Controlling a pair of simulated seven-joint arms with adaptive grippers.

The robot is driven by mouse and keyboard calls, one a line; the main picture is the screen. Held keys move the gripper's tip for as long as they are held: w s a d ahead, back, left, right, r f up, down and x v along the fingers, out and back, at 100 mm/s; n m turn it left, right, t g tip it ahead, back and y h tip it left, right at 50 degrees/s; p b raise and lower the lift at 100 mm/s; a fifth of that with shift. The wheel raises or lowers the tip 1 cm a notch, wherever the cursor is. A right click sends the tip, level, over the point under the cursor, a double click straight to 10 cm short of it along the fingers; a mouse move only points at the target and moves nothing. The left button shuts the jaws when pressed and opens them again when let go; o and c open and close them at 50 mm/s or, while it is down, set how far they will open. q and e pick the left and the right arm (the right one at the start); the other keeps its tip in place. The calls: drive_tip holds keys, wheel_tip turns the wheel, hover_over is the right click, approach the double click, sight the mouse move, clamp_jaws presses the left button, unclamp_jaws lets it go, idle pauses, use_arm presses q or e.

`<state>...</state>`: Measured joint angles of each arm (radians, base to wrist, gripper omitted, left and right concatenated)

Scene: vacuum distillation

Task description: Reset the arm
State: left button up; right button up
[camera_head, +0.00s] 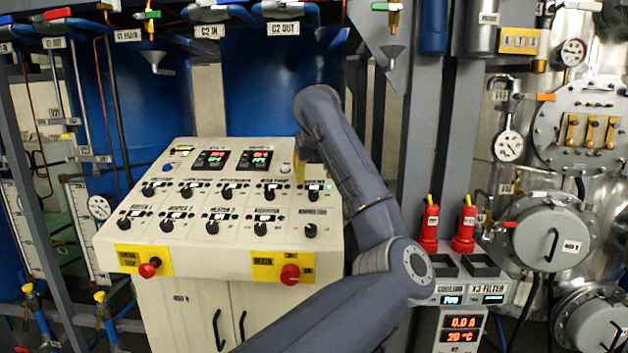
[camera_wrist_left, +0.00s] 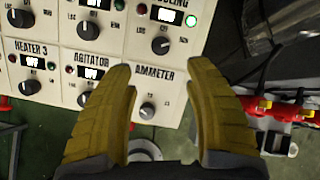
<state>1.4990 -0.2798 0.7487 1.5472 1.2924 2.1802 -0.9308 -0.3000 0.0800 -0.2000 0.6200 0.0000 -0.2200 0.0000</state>
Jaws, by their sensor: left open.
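My left gripper (camera_head: 299,168) has yellow fingers and hangs over the right side of the control panel (camera_head: 160,258); my own arm partly hides it in the head view. In the left wrist view the gripper (camera_wrist_left: 160,72) is open, with nothing between its fingers. The ammeter knob (camera_wrist_left: 147,110) shows between the fingers, apart from them as far as I can tell. The agitator knob (camera_wrist_left: 84,99) is left of the left finger. My right gripper is not in view.
Red emergency knobs (camera_head: 290,275) sit on the panel's front. Two red bottles (camera_head: 464,229) stand right of my arm, above a readout box (camera_head: 462,329). A steel vessel (camera_head: 552,238) with valves fills the right side. Blue tanks (camera_head: 262,95) and pipes stand behind the panel.

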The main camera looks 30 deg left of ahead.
use_arm(q)
drive_tip(key=shift+s+d+r, duration=0.15)
drive_tip(key=shift+s+r, duration=0.05)
drive_tip(key=shift+r, duration=0.05)
idle(0.3)
